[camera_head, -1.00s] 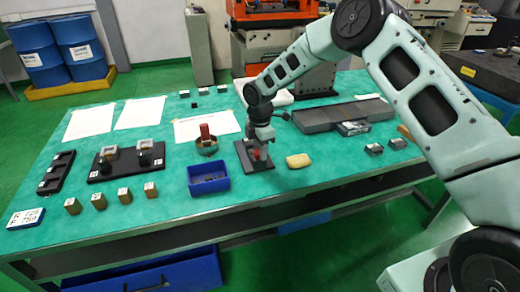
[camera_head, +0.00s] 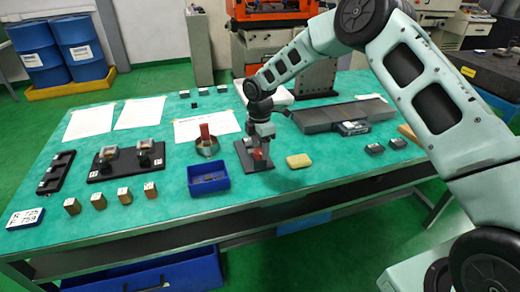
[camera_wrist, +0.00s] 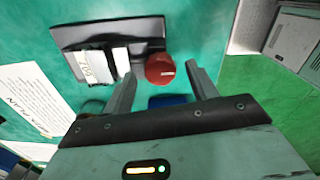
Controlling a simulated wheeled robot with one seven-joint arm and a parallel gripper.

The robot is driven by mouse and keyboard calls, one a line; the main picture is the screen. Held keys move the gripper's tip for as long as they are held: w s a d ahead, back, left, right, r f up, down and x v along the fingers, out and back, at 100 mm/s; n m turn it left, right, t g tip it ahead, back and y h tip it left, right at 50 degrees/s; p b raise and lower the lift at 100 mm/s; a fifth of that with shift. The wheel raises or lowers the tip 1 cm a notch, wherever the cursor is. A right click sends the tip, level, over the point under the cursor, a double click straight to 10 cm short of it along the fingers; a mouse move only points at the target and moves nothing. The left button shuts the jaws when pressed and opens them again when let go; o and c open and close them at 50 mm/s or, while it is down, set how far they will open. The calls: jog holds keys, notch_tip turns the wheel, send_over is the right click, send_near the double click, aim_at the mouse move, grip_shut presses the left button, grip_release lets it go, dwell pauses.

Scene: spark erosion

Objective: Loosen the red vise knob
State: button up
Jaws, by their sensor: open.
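The red vise knob (camera_wrist: 160,69) shows in the wrist view as a round red cap with a small light mark. It sits at the edge of a dark vise base (camera_wrist: 70,36) that carries a light block (camera_wrist: 91,65). My gripper (camera_wrist: 160,80) is open, with one finger on each side of the knob and visible gaps to both. The fingers hide much of the vise there.
A yellow sponge-like block (camera_head: 299,161) lies close on the right. A grey plate (camera_head: 340,114) lies behind to the right. Green table shows bare in front of the vise.

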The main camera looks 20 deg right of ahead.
aim_at(260, 151)
notch_tip(260, 151, up, 16)
jog(key=b, duration=0.2)
jog(key=shift+r, duration=0.1)
dwell(0.3)
jog(key=s+a+r+m, duration=0.1)
jog(key=s+a+m, duration=0.2)
jog(key=s+a, duration=0.55)
jog(key=s+a+r+m, duration=0.2)
jog(key=s+a, duration=0.1)
jog(key=s, duration=1)
jog(key=s+d+f+m, duration=0.1)
jog(key=s+d+m, duration=0.1)
jog(key=s, duration=0.8)
jog(key=s+d+f+m, duration=0.2)
jog(key=s+m, duration=0.3)
jog(key=s, duration=0.5)
jog(key=shift+s+d+f+y, duration=0.15)
jog(key=shift+s+d+y, duration=0.15)
jog(key=shift+d, duration=0.1)
